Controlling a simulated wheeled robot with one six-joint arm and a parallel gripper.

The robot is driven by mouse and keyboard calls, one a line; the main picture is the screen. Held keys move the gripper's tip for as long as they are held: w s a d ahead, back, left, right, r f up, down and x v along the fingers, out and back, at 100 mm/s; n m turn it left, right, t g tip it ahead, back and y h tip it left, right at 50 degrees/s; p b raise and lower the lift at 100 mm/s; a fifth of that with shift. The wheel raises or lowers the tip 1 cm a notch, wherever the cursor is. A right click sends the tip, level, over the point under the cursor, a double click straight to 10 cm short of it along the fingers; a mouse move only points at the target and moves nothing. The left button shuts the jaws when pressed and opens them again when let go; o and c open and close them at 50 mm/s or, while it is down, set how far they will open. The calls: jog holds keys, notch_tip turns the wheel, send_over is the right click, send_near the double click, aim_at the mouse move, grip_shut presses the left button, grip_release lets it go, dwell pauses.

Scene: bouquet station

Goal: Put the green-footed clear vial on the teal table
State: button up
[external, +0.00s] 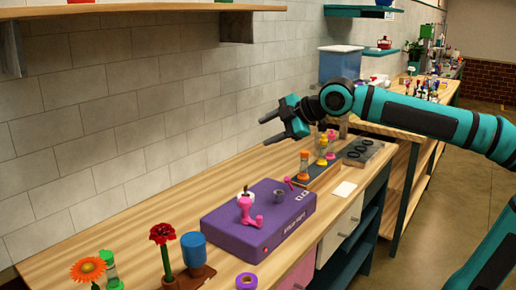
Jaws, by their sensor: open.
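A small clear vial with green ends (109,269) stands at the front left of the wooden counter, partly behind an orange flower. It looks like the green-footed vial, but it is small in the picture. My gripper (267,130) is open and empty, held in the air above the back of the counter, well to the right of that vial and pointing left. No table with a clearly teal top shows; the wooden counter (160,206) has dark teal framing below.
A purple box (232,238) with pink fittings sits mid-counter. Several coloured vials (304,168) stand in a tray below my gripper. A red flower (163,240), blue cup (194,250) and purple tape roll (247,281) stand at the front. The counter's back left is clear.

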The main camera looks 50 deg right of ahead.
jog(key=s+d+f+m+t+h, duration=0.1)
jog(key=s+d+f+m+t, duration=0.1)
jog(key=s, duration=0.5)
jog(key=s+d+f+m+t, duration=0.2)
jog(key=s+d+f+m, duration=0.3)
jog(key=s+d+m, duration=0.2)
jog(key=s+d+f+m+t+h, duration=0.1)
jog(key=s+d+f+m, duration=0.3)
jog(key=s, duration=0.4)
jog(key=shift+d+m+t+h, duration=0.3)
jog(key=shift+d+m+t, duration=0.15)
jog(key=shift+d, duration=0.2)
